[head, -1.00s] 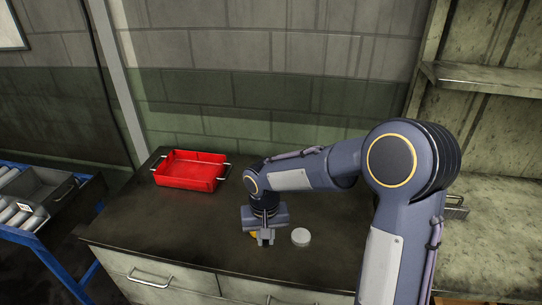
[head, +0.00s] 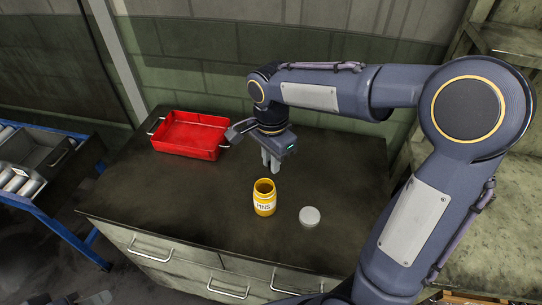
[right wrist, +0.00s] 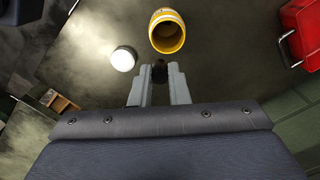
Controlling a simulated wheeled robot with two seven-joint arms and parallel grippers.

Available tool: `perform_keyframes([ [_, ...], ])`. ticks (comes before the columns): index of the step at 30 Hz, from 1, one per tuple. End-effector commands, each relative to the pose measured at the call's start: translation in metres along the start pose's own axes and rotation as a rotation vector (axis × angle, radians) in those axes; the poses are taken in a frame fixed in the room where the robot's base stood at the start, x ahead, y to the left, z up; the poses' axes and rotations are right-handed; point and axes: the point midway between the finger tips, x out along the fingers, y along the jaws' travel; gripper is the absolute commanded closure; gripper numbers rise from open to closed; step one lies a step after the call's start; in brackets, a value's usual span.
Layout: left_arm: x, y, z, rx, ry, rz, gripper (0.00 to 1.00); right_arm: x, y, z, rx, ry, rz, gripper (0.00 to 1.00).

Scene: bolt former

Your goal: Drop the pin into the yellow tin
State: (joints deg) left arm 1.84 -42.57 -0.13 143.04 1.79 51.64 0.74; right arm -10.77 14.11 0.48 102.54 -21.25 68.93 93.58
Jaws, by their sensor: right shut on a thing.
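The yellow tin (head: 264,204) stands upright and open on the dark cabinet top, its mouth facing up. It also shows in the right wrist view (right wrist: 167,33), just beyond my fingertips. My right gripper (head: 271,166) is above the cabinet, behind the tin in the head view and apart from it. In the right wrist view its fingers (right wrist: 160,78) are shut on a small dark thing (right wrist: 159,72), which seems to be the pin. Most of it is hidden between the fingers. A grey part at the bottom left edge of the head view may be my left gripper; its jaws are unclear.
A round white lid (head: 310,216) lies right of the tin. A red tray (head: 190,149) with wire handles stands at the cabinet's back left. A blue-framed cart (head: 52,217) is at far left. The cabinet top left of the tin is clear.

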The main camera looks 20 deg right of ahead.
Motion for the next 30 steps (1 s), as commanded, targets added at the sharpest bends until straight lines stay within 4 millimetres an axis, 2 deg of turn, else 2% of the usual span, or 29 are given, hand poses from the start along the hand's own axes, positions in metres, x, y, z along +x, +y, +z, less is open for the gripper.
perform_keyframes([
  [1, 0.0086, -0.0039, 0.0044, 0.000, 0.000, 0.000, 0.64, 0.0115, 0.0000, -0.0001, 0.000, 0.000, 0.000, 1.00],
  [4, 0.0133, -0.0061, 0.0067, 0.000, 0.000, 0.000, 0.64, 0.0187, -0.0002, -0.0001, 0.000, 0.000, -0.001, 1.00],
  [14, 0.0136, -0.0062, 0.0068, 0.000, 0.000, 0.000, 0.64, 0.0198, -0.0002, 0.0001, -0.001, 0.000, -0.001, 1.00],
  [15, 0.0135, -0.0062, 0.0067, 0.000, 0.000, 0.000, 0.64, 0.0198, -0.0002, 0.0001, -0.001, 0.000, -0.001, 0.79],
  [20, 0.0135, -0.0062, 0.0067, 0.000, 0.000, 0.000, 0.64, 0.0199, -0.0002, 0.0001, -0.001, 0.000, -0.001, 0.59],
  [30, 0.0137, -0.0063, 0.0068, 0.000, 0.000, 0.000, 0.64, 0.0147, -0.0004, 0.0000, -0.001, 0.000, -0.002, 0.59],
])
